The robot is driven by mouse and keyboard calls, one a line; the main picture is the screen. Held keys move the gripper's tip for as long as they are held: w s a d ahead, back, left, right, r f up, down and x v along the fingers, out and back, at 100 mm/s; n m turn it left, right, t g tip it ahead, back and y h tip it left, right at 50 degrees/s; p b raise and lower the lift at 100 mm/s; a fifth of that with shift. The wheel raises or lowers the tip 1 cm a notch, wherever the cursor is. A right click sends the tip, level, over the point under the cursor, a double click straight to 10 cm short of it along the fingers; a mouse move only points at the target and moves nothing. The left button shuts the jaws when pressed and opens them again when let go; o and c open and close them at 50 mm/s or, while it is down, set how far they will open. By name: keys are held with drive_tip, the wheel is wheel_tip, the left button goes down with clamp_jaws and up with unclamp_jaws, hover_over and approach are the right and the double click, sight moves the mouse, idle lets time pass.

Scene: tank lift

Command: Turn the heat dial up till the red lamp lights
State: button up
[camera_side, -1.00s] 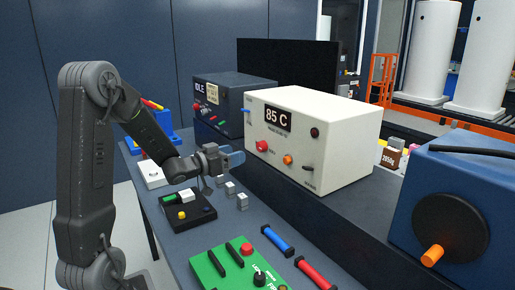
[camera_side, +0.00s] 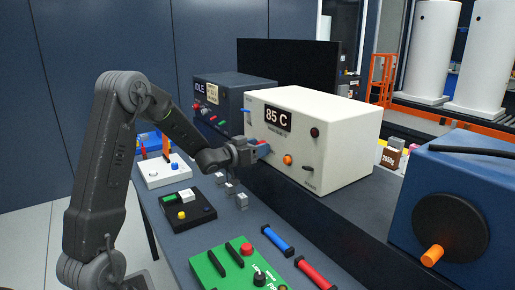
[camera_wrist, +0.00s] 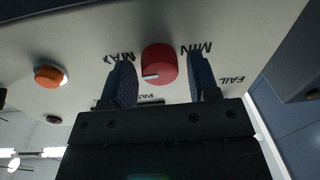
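The cream box (camera_side: 345,150) has a display (camera_side: 278,118) reading 85 C. The red heat dial (camera_wrist: 160,63) is on its front, between the MAX and MIN marks. Its white pointer line is at its lower left in the wrist view. My gripper (camera_wrist: 162,82) is open, with one finger on each side of the dial and a visible gap to it. In the side view, my gripper (camera_side: 262,150) is at the box front and mostly hides the dial. The dark red lamp (camera_side: 315,132) at the upper right of the front looks unlit.
An orange button (camera_side: 288,160) is right of the dial in the side view, with a dark lever (camera_side: 308,168) beyond it. A dark blue box with an IDLE display (camera_side: 200,88) stands behind. Small grey blocks (camera_side: 241,200) stand on the bench below.

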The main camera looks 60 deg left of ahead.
drive_tip(key=c, duration=0.7)
drive_tip(key=shift+m, duration=1.3)
drive_tip(key=shift+c, duration=0.3)
drive_tip(key=o, duration=0.9)
drive_tip(key=s, duration=1.3)
drive_tip(key=shift+s+d+f, duration=0.1)
drive_tip(key=shift+s+d, duration=0.3)
